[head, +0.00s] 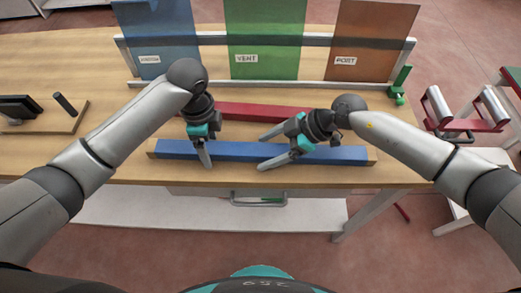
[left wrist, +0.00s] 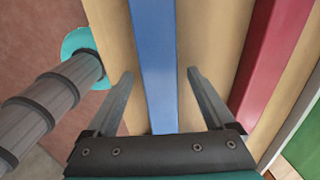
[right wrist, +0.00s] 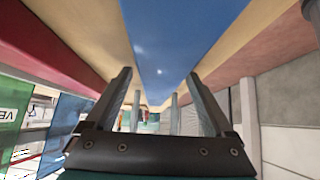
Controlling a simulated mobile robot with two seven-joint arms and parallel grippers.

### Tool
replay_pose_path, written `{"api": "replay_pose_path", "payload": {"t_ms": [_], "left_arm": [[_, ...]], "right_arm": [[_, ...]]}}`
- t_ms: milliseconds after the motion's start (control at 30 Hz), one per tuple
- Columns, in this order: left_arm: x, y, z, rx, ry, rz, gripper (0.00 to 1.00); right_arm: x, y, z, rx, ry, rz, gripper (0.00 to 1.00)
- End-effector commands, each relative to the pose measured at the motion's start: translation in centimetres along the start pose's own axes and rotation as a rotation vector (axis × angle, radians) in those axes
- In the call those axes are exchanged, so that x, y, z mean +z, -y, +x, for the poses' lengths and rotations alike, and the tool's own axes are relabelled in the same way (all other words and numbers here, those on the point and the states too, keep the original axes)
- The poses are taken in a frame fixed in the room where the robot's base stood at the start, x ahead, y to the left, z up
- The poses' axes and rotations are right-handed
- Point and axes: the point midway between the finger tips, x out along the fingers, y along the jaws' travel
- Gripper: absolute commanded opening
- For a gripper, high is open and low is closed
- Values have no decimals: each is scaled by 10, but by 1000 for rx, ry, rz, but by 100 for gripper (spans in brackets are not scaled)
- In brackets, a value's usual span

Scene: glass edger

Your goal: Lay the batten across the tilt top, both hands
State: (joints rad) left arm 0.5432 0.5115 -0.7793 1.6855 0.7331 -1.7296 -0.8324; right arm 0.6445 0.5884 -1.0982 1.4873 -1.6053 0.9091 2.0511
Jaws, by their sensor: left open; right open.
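A long blue bar (head: 237,151) lies along the front of the wooden table top (head: 100,110). A long red bar (head: 262,111) lies behind it, roughly parallel. No marking tells which bar is the batten, and I cannot pick out a tilt top. My left gripper (head: 204,158) is open at the left part of the blue bar, and its left wrist view shows the bar (left wrist: 155,65) running between the fingers. My right gripper (head: 262,152) is open near the bar's middle right, its fingers to either side of the bar (right wrist: 165,40). Neither gripper visibly grips it.
Blue, green (head: 266,40) and orange (head: 372,40) panes stand in a rack (head: 320,40) at the back, with a green clamp (head: 399,85) at its right end. A board (head: 60,118) with a dark peg lies at the left. A red roller stand (head: 468,108) is at the right.

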Motion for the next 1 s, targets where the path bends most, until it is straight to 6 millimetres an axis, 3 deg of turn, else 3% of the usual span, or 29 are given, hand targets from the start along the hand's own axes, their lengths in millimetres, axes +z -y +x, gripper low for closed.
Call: {"api": "replay_pose_path", "payload": {"t_ms": [100, 867, 1000], "left_arm": [[0, 0, 0, 0, 0, 0, 86], [0, 0, 0, 0, -1, 0, 1], [0, 0, 0, 0, -1, 0, 0]], "right_arm": [[0, 0, 0, 0, 0, 0, 86], [0, 0, -1, -1, 0, 0, 1], [0, 0, -1, 0, 0, 0, 0]]}}
